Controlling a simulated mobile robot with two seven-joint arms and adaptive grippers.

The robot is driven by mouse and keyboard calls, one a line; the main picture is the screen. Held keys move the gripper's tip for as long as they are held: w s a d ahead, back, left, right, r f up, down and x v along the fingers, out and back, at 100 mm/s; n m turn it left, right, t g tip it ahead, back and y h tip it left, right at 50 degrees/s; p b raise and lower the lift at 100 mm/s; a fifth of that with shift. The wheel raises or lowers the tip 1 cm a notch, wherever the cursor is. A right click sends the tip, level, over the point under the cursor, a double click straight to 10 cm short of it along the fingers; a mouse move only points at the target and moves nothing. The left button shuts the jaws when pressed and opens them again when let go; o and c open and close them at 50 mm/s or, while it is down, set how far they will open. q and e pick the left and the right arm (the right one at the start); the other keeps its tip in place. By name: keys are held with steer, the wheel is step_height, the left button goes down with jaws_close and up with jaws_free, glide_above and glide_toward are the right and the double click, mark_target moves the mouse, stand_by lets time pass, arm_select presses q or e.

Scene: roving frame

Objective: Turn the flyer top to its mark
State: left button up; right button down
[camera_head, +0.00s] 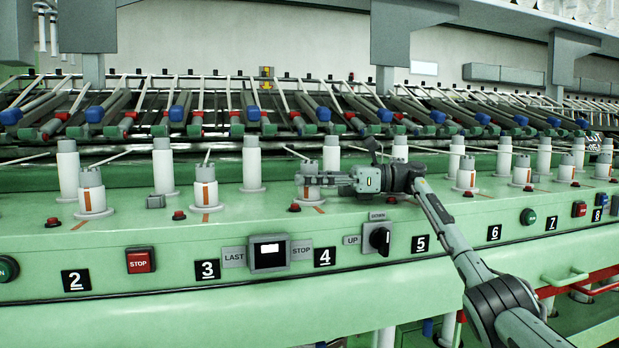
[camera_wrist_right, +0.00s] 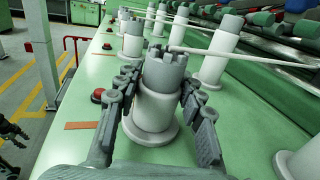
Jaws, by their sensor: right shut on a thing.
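The flyer top (camera_head: 309,166) is a short grey-white cylinder with a notched crown, above the number 4 plate. It stands upright and also shows in the right wrist view (camera_wrist_right: 163,72). My right gripper (camera_head: 313,182) reaches it from the right. In the right wrist view its two dark fingers (camera_wrist_right: 160,103) close on opposite sides of the cylinder. An orange mark (camera_head: 318,210) lies on the green deck in front of it, and shows left of it in the right wrist view (camera_wrist_right: 90,125). I make out no stripe on the flyer top there. My left gripper is absent from the head view; a dark jointed part at the wrist view's left edge may be it.
Similar flyer tops with orange stripes (camera_head: 92,192) stand along the green deck (camera_head: 130,220). Taller white posts (camera_head: 331,153) and thin rods stand close behind. Red buttons (camera_head: 294,207) dot the deck. The front panel carries a black selector knob (camera_head: 379,238).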

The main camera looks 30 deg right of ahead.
steer(key=c, duration=0.9)
jaws_free()
step_height(320, 180, up, 10)
steer(key=shift+r, duration=0.1)
